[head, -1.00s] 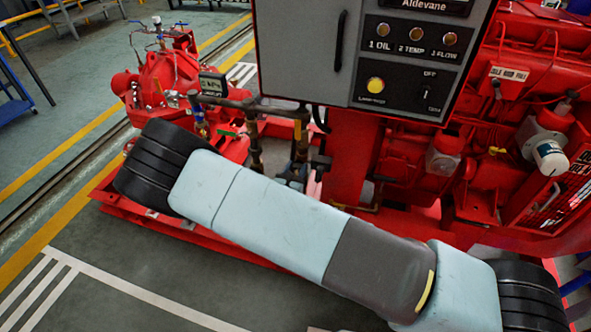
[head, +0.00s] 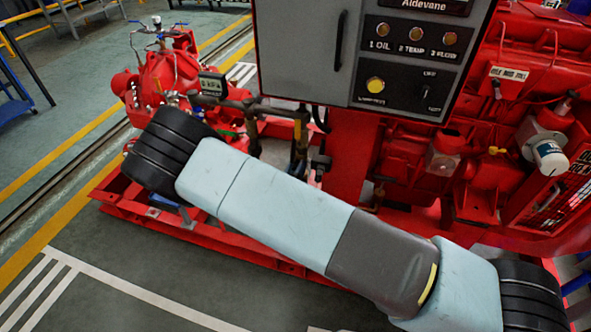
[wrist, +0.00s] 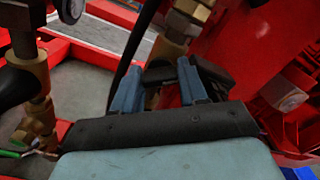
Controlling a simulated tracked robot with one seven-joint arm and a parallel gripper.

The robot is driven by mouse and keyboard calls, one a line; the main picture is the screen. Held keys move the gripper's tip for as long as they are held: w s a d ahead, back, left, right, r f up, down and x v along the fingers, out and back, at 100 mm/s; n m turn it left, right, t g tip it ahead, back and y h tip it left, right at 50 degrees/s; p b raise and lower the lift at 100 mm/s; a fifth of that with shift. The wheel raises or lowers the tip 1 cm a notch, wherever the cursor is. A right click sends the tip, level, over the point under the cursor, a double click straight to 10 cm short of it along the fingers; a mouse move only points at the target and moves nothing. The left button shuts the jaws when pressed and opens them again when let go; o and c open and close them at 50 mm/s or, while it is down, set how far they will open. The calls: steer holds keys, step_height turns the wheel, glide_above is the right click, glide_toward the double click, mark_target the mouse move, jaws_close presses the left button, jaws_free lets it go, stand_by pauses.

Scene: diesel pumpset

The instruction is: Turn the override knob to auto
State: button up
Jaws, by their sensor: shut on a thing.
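My gripper (wrist: 160,85) shows in the wrist view with two blue-grey fingers. It is shut on a dark knob (wrist: 160,74) beside brass pipe fittings; I take this to be the override knob. The fingers cover much of it, so its pointing direction and any marks cannot be read.
A grey control panel (head: 345,35) with a round yellow button (head: 376,84) and a black selector (head: 424,97) hangs above my arm. A red pump (head: 165,75) stands at the left. Brass fittings (wrist: 37,110) and a black hose (wrist: 133,45) are close to my gripper.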

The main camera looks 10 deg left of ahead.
steer(key=n, duration=0.5)
steer(key=shift+a+f+n, duration=0.1)
steer(key=shift+a+n, duration=0.1)
steer(key=shift+n, duration=0.1)
steer(key=n, duration=0.4)
steer(key=shift+a+f+n, duration=0.1)
steer(key=shift+n, duration=0.3)
steer(key=o, duration=0.7)
steer(key=shift+a+f, duration=0.1)
steer(key=o, duration=0.4)
steer(key=shift+c, duration=0.2)
steer(key=shift+d, duration=0.2)
steer(key=s+a, duration=0.1)
steer(key=s, duration=1.2)
steer(key=shift+s, duration=0.4)
